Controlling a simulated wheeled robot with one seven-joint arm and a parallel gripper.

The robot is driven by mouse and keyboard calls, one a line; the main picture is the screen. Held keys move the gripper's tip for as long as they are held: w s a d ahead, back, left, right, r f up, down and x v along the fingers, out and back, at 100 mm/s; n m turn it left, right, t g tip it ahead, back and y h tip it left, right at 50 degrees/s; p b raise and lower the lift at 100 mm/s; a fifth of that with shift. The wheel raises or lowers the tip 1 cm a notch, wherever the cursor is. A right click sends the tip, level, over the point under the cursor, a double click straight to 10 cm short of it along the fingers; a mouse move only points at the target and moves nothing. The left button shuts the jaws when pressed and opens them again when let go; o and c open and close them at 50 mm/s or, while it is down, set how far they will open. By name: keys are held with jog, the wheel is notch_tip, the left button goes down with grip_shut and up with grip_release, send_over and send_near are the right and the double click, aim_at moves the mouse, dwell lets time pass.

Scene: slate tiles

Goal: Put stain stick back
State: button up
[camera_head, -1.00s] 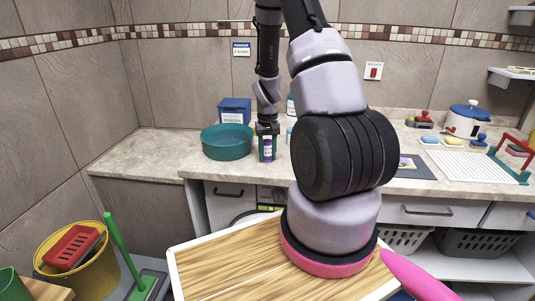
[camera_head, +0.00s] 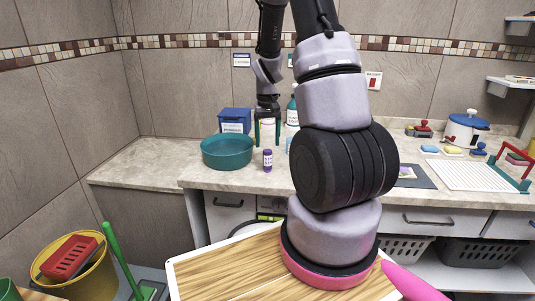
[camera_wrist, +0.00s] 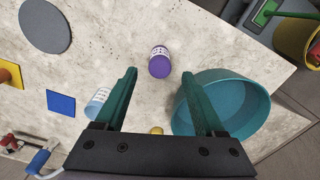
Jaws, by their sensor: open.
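The small purple-capped bottle with a pale label, which looks like the stain stick (camera_head: 267,160), stands upright on the stone counter, right of the teal basin. It also shows in the wrist view (camera_wrist: 159,62), beyond and between my fingertips. My gripper (camera_head: 267,142) is open, its green fingers pointing down. It is above the bottle and apart from it, with nothing held. In the wrist view my gripper's fingers (camera_wrist: 158,76) are spread wide. No marked place for the stick can be made out.
The teal basin (camera_head: 228,152) is close on the left, with a blue box (camera_head: 234,121) behind it. A blue-green bottle (camera_head: 292,108) stands behind my gripper. The counter (camera_head: 140,164) is bare at far left. My arm hides part of the counter's middle.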

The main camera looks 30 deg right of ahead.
notch_tip(320, 180, up, 2)
jog(key=shift+r, duration=0.1)
jog(key=s+a+r+t, duration=0.2)
jog(key=a+r, duration=0.1)
jog(key=r, duration=0.6)
jog(key=s+a+r+t+y, duration=0.1)
jog(key=s+a+r+t, duration=0.1)
jog(key=s+a+r, duration=0.3)
jog(key=s+a+r+m+t+y, duration=0.1)
jog(key=s+a+r+t, duration=0.2)
jog(key=s+r, duration=0.9)
jog(key=shift+s+a+r, duration=0.35)
jog(key=shift+a+r, duration=0.35)
jog(key=shift+a, duration=0.5)
